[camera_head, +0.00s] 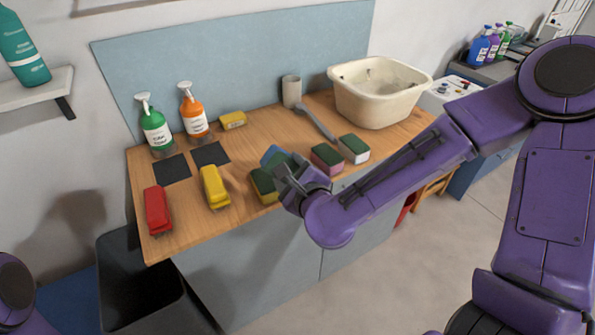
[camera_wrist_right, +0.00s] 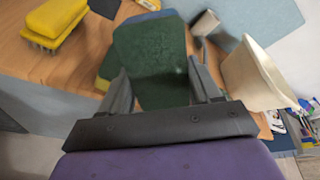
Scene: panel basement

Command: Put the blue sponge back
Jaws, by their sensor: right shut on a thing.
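The blue sponge (camera_head: 270,154) has a dark green scouring face and is held above the wooden worktop (camera_head: 240,148). My right gripper (camera_head: 287,172) is shut on it. In the right wrist view, the sponge's green face (camera_wrist_right: 152,60) fills the space between the fingers (camera_wrist_right: 162,88), with a strip of blue at its far end. A yellow sponge with a green top (camera_head: 262,189) lies beneath and just beside the held one, partly hidden. A pink sponge (camera_head: 326,160) and a white sponge (camera_head: 354,150), both green-topped, lie to the right. My left gripper is out of view.
A cream basin (camera_head: 378,95) and a grey cylinder (camera_head: 291,91) stand behind. A green spray bottle (camera_head: 156,132), an orange one (camera_head: 195,118) and a yellow block (camera_head: 232,120) stand left. Two dark squares (camera_head: 172,168), a red brush (camera_head: 157,208) and a yellow brush (camera_head: 214,187) lie nearer.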

